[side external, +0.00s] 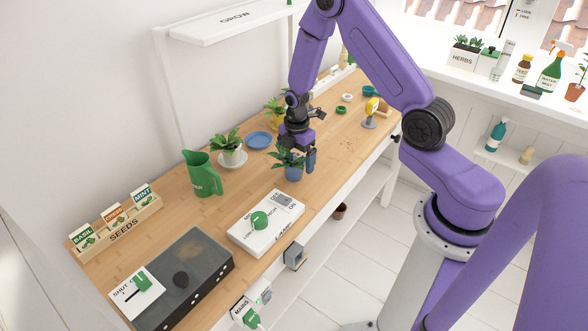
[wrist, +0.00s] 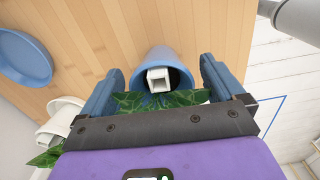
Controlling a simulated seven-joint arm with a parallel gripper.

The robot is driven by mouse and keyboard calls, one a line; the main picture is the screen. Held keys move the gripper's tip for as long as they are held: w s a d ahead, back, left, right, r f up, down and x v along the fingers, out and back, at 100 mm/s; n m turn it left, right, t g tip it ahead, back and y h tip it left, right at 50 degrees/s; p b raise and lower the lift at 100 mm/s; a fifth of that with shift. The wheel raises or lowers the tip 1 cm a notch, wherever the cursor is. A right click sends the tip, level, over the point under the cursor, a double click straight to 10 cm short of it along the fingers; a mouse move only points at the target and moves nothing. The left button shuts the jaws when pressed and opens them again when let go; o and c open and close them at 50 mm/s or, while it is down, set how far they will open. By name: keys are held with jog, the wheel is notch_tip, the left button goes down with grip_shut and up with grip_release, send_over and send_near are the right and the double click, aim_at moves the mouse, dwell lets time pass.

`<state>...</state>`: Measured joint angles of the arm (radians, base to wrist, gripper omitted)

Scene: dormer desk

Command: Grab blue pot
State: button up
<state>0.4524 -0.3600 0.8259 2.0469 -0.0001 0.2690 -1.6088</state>
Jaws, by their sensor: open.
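The blue pot (side external: 293,173) stands on the wooden desk near its front edge, with a green leafy plant (side external: 288,157) in it. In the wrist view the blue pot (wrist: 150,57) sits between the fingers, with a small white square piece in its mouth and leaves (wrist: 160,100) close to the palm. My gripper (wrist: 160,72) is open, with one blue finger on each side of the pot and visible gaps. In the side view my gripper (side external: 297,158) comes down from above at the pot; leaves partly hide one finger.
A blue saucer (side external: 258,140) and a white-potted plant (side external: 230,150) stand to the left, with a green jug (side external: 203,174) beyond. A white panel with a green knob (side external: 259,220) lies in front. Bare desk lies to the pot's right.

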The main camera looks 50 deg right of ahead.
jog(key=shift+f, duration=0.9)
jog(key=c, duration=1.2)
